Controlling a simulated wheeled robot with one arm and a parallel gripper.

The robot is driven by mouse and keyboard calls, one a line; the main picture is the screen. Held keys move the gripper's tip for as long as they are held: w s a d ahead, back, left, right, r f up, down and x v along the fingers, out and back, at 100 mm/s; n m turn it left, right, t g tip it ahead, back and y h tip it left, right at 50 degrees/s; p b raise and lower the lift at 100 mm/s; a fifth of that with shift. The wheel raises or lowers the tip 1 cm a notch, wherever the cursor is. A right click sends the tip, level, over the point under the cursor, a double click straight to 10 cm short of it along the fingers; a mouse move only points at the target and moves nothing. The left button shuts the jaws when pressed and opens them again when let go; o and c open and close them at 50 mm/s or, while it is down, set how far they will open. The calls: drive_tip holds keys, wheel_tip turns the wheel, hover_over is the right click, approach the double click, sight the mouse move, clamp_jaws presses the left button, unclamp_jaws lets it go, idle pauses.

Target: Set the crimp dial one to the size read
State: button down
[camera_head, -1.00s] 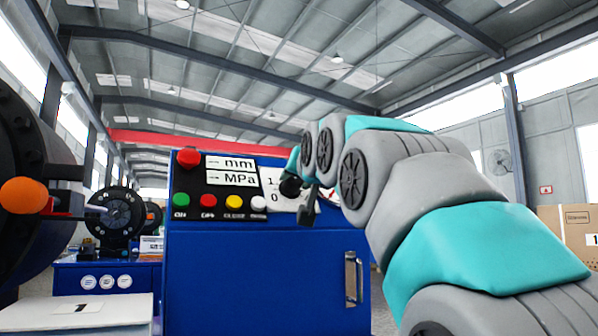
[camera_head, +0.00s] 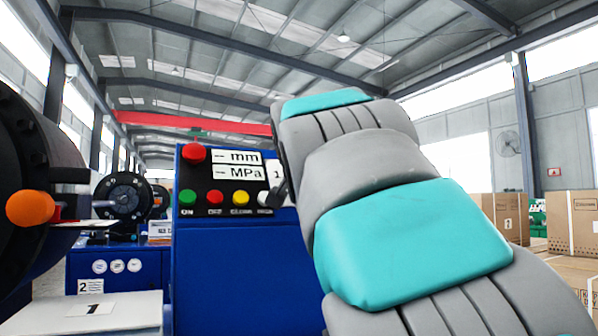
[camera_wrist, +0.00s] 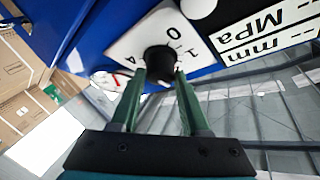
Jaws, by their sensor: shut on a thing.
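The blue crimper cabinet (camera_head: 235,265) stands in the middle of the head view. Its display labels show "-- mm" (camera_head: 237,157) and "-- MPa" (camera_head: 238,173), with no digits. In the wrist view, a black round dial knob (camera_wrist: 158,57) sits on a white scale plate (camera_wrist: 183,40), where 0 and 1 can be read. My gripper (camera_wrist: 160,74) has one green finger on each side of the knob and is shut on it. In the head view my arm hides the knob and most of the plate. The knob's exact setting cannot be told.
A red mushroom button (camera_head: 194,153) and a row of coloured buttons are left of the dial. A white stand marked 1 (camera_head: 92,309) and a dark machine head with an orange knob (camera_head: 30,208) are at left. Cardboard boxes (camera_head: 575,222) stand at right.

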drive_tip(key=shift+c, duration=2)
unclamp_jaws()
drive_tip(key=s, duration=0.7)
drive_tip(key=shift+s+r+b, duration=0.4)
drive_tip(key=shift+b, duration=0.05)
